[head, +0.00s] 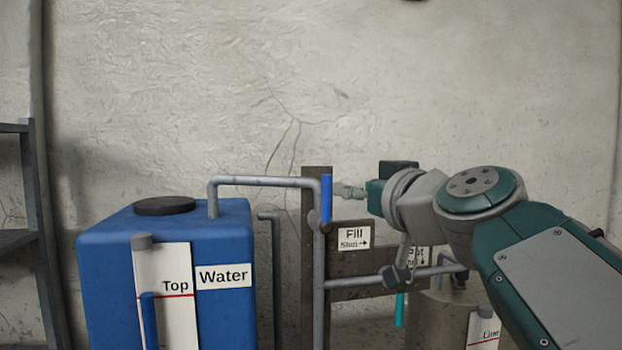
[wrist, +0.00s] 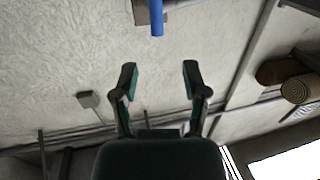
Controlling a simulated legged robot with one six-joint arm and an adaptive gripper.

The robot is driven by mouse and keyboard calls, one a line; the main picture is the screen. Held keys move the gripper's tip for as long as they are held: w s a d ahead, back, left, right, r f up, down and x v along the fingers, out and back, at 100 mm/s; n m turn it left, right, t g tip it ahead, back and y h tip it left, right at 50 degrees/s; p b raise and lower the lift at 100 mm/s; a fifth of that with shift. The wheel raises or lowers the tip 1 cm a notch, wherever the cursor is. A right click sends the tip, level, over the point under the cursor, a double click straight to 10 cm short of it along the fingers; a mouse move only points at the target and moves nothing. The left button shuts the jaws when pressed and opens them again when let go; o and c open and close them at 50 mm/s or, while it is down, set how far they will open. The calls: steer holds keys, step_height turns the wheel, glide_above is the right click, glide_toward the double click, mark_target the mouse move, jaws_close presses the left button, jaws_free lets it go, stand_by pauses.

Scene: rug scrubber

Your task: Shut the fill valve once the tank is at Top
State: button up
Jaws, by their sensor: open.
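The blue tank (head: 230,320) labelled Water stands at the left in the head view. Its gauge has a red Top line (head: 178,296), and the blue column (head: 149,320) in the tube reaches about that line. The fill valve's blue handle (head: 326,198) stands upright on the grey pipe, above a sign (head: 354,237) reading Fill, with Shut and an arrow to the right. My gripper (head: 342,190) is just right of the handle. In the wrist view my gripper (wrist: 158,78) is open and empty, and the blue handle (wrist: 157,22) is beyond its fingertips, apart from them.
A brown post and board (head: 350,262) carry the pipes. A teal handle (head: 399,310) hangs lower right, near a grey-brown tank (head: 440,322) with a gauge marked Line. A shelf (head: 30,240) stands far left. Rolled rugs (wrist: 290,75) show in the wrist view.

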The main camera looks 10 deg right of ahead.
mark_target(329, 177)
steer(key=w, duration=0.3)
steer(key=w+a, duration=0.1)
steer(key=w, duration=0.3)
steer(key=w+a, duration=0.1)
steer(key=w, duration=0.2)
steer(key=shift+w+r, duration=0.25)
steer(key=shift+w, duration=0.1)
steer(key=shift+d, duration=0.1)
jaws_close()
